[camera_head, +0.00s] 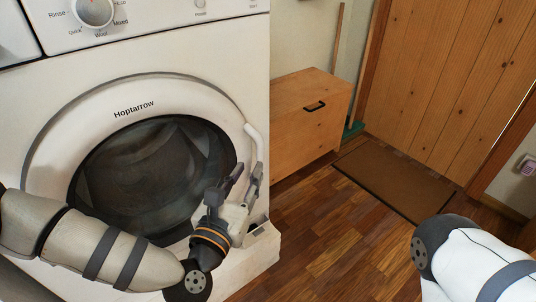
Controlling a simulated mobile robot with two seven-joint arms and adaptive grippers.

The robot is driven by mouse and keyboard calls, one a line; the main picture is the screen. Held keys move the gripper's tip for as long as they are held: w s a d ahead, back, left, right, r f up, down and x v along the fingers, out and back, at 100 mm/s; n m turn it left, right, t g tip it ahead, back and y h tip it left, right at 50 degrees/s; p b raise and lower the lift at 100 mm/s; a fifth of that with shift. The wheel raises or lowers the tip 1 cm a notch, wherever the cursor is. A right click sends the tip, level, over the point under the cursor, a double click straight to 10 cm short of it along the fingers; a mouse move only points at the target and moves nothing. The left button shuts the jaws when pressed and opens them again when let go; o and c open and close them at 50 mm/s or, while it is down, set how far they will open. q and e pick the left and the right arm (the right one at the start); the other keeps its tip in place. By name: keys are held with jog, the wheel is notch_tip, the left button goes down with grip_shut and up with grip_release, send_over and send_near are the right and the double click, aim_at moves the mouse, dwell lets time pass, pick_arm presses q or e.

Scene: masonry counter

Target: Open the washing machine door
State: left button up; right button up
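The white washing machine (240,60) fills the left of the head view. Its round door (150,165) has a dark glass window and looks closed, flush with the front. A white curved handle (252,138) stands at the door's right edge. My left gripper (246,176) is at the lower right of the door, just below the visible part of the handle. Its two grey fingers point up and stand apart, with a gap between them. The lower end of the handle is hidden behind or between the fingers; I cannot tell which. My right gripper is out of view.
A wooden cabinet (305,115) with a black handle stands right of the machine. A brown mat (390,178) lies before a wooden door (440,80). A broom (338,40) leans in the corner. The wooden floor (335,235) between is clear.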

aim_at(259, 155)
pick_arm(q)
jog(key=x, duration=0.8)
jog(key=shift+f+b, duration=0.1)
jog(key=shift+b, duration=0.2)
grip_shut()
